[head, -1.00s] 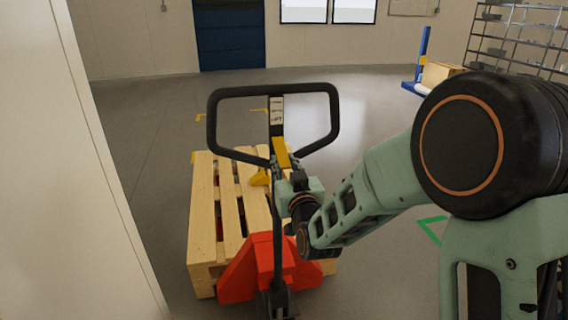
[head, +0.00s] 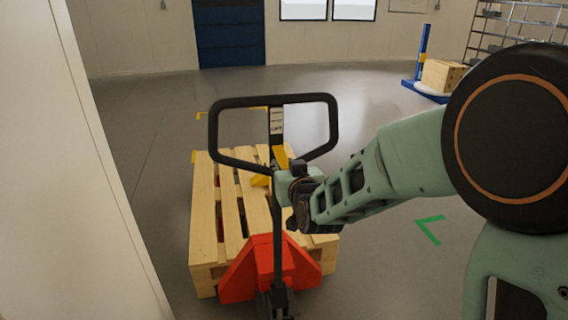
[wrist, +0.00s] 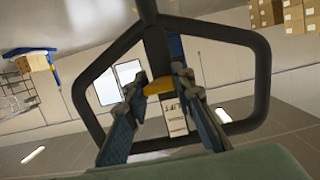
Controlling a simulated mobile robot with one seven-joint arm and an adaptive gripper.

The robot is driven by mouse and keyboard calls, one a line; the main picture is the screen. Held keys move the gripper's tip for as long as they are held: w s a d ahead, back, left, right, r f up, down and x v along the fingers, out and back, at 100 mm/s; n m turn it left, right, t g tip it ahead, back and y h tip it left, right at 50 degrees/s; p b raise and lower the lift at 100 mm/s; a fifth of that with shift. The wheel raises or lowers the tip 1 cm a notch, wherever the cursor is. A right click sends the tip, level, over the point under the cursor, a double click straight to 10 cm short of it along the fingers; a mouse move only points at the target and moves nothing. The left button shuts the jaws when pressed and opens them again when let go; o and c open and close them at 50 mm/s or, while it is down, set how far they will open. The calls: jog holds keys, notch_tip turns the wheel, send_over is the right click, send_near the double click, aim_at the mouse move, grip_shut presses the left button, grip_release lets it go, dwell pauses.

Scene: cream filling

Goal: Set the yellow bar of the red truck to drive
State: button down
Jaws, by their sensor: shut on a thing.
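The red pallet truck (head: 272,262) stands low in the head view, with its black loop handle (head: 275,99) raised on a dark shaft. The yellow bar (head: 281,157) is below the handle's white label (head: 276,122), on which "LIFT" can be read. The bar also shows in the wrist view (wrist: 159,86), between the two fingers. My gripper (wrist: 160,82) is shut on the yellow bar, inside the handle loop. In the head view my gripper (head: 284,174) is at the shaft just under the bar, and its fingertips are hard to make out.
A wooden pallet (head: 229,205) sits over the truck's forks. A pale wall panel (head: 75,180) stands close on the left. A cardboard box (head: 442,75) on a blue stand and a metal rack are at the back right. Open floor lies behind the pallet and to its right.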

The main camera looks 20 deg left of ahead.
jog(key=shift+w+r, duration=0.1)
jog(key=shift+r, duration=0.35)
jog(key=shift+a+r, duration=0.1)
jog(key=shift+r, duration=0.25)
jog(key=c, duration=1.6)
grip_release()
jog(key=shift+f, duration=0.25)
jog(key=shift+v, duration=3.9)
jog(key=shift+f, duration=0.1)
